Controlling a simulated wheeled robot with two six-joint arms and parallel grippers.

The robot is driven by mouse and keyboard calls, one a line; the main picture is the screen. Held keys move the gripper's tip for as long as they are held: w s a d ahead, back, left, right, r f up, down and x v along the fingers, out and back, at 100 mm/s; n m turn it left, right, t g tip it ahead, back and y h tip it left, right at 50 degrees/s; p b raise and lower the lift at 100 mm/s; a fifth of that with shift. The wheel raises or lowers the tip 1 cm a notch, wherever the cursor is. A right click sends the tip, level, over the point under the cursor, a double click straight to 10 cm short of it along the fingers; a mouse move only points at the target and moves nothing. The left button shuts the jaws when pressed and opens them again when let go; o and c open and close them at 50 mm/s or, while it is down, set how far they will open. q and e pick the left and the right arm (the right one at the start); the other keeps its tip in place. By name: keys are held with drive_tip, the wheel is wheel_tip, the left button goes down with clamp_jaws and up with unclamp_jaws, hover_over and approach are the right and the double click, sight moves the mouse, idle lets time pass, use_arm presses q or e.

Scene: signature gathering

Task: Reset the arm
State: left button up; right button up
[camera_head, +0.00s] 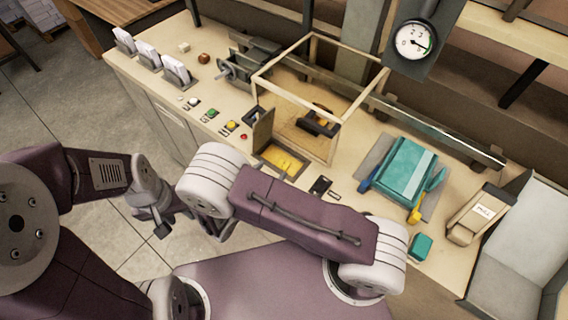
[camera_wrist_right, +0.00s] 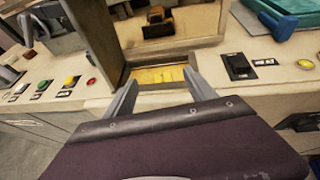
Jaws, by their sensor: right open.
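My right gripper (camera_wrist_right: 160,76) shows in the right wrist view with its two fingers spread apart and nothing between them. It points at the front of the bench, where a yellow-floored opening (camera_wrist_right: 158,76) lies beyond its fingertips. My left gripper (camera_head: 160,224) hangs at the left in the head view, over the floor in front of the bench. Its fingers are too small and dark to tell whether they are apart.
A wooden-framed box (camera_head: 333,118) stands mid-bench, with coloured buttons (camera_head: 232,125) to its left. A teal device (camera_head: 400,170) and a grey bin (camera_head: 522,235) are at the right. Card holders (camera_head: 176,72) stand at the far left. Tiled floor (camera_head: 60,95) is clear at left.

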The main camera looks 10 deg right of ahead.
idle(0.3)
drive_tip(key=shift+d, duration=0.1)
